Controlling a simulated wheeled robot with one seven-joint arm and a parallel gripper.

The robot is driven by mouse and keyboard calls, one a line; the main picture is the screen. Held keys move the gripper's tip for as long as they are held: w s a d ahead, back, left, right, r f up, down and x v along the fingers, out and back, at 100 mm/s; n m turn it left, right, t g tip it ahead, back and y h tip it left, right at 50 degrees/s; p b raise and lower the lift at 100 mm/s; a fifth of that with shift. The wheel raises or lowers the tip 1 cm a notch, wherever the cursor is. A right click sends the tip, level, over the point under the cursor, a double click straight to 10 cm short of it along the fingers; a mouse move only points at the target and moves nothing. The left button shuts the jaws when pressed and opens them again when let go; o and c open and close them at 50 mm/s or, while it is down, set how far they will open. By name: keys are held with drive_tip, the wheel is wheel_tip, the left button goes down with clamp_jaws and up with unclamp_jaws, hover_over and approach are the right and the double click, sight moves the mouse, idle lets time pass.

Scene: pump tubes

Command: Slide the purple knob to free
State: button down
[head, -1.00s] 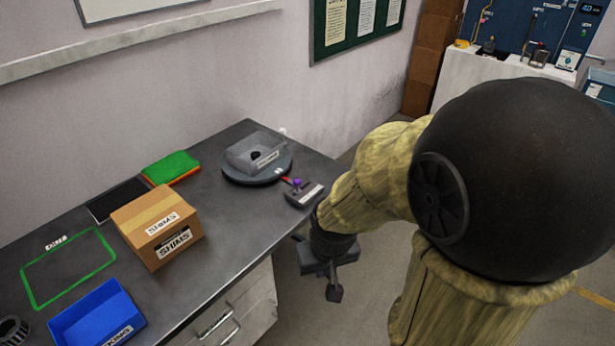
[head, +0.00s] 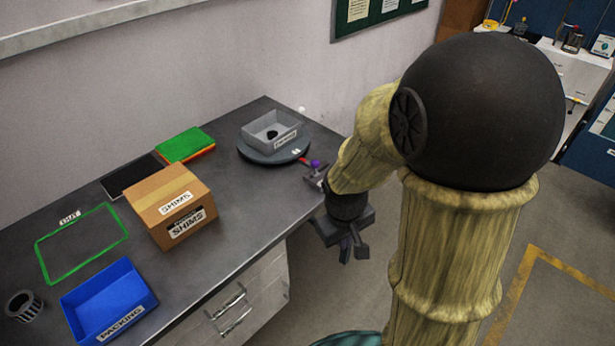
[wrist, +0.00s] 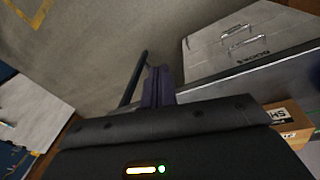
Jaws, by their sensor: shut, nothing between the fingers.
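The purple knob (head: 315,163) sits on a small grey box (head: 311,181) at the right end of the table in the head view. A red strip (head: 304,161) runs beside the knob toward the turntable. My forearm hides part of the grey box. My gripper (head: 353,250) hangs pointing down, just off the table's front right edge, apart from the knob and below it in the picture. It is shut and empty. In the wrist view the fingers (wrist: 155,85) are over the floor; the knob is not visible there.
The grey turntable (head: 268,158) carries a grey bin (head: 262,129) with a dark thing inside. The SHIMS carton (head: 152,203), blue PACKING bin (head: 85,297) and green-orange pads (head: 184,142) lie farther left. Drawers (head: 262,308) are under the table. The table's front middle is clear.

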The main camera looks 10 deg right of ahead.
drive_tip(key=w+f+n+t+h+b, duration=0.2)
drive_tip(key=w+f+n+h+b, duration=0.5)
drive_tip(key=w+f+n, duration=0.75)
drive_tip(key=w+a+n+t+h+b, duration=0.1)
drive_tip(key=w+a+n+t, duration=0.2)
drive_tip(key=w, duration=0.1)
drive_tip(key=w+a+n+t+h, duration=0.1)
drive_tip(key=w+a+n+t, duration=0.2)
drive_tip(key=w+a, duration=0.1)
drive_tip(key=w+a+n+t+h+b, duration=0.1)
drive_tip(key=w+a+n+t, duration=0.1)
drive_tip(key=w+a+n, duration=0.1)
drive_tip(key=shift+w+a+f+n+t+b, duration=0.15)
drive_tip(key=shift+w+a+n+t, duration=0.1)
drive_tip(key=shift+w, duration=0.3)
drive_tip(key=shift+w+a+n+t+b, duration=0.1)
drive_tip(key=shift+w+a+t+b, duration=0.1)
drive_tip(key=shift+w, duration=0.35)
drive_tip(key=shift+d, duration=0.1)
